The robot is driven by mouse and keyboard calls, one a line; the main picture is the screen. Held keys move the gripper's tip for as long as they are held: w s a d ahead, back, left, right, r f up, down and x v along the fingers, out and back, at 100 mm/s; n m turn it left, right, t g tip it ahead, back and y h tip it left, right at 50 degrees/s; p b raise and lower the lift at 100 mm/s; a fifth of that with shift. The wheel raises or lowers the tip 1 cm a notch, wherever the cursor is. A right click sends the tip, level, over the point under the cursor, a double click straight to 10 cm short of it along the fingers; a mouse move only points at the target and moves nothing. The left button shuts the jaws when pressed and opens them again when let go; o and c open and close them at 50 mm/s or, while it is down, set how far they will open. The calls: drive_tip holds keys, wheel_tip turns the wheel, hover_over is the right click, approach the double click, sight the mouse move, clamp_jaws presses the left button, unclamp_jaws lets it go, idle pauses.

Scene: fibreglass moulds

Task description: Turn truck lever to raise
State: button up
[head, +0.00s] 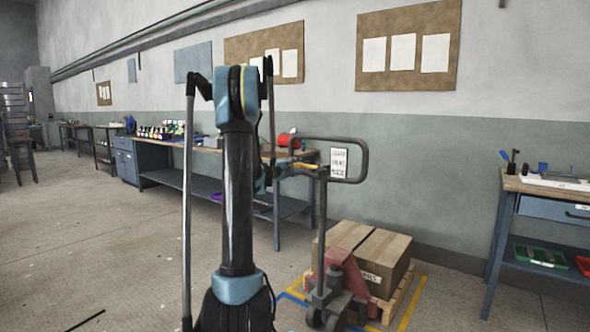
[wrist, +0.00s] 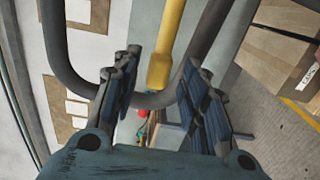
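The pallet truck (head: 335,275) stands right of my arm, its grey loop handle (head: 364,160) upright on a post. The yellow lever (head: 307,166) shows small inside the loop in the head view. In the wrist view, the lever (wrist: 168,45) comes down from the top, its end between the two dark finger pads. My gripper (wrist: 160,72) is open, with gaps on both sides of the lever; its depth from the lever is unclear. The handle bar (wrist: 150,100) crosses between the fingers. In the head view my gripper (head: 274,172) is partly hidden behind my arm.
A cardboard box (head: 365,250) sits on a wooden pallet (head: 402,296) on the truck, within yellow floor lines. A workbench (head: 180,152) stands behind my arm, another (head: 555,190) at the right.

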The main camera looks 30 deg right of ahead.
drive_tip(key=shift+w+d, duration=0.2)
drive_tip(key=shift+d, duration=0.35)
clamp_jaws()
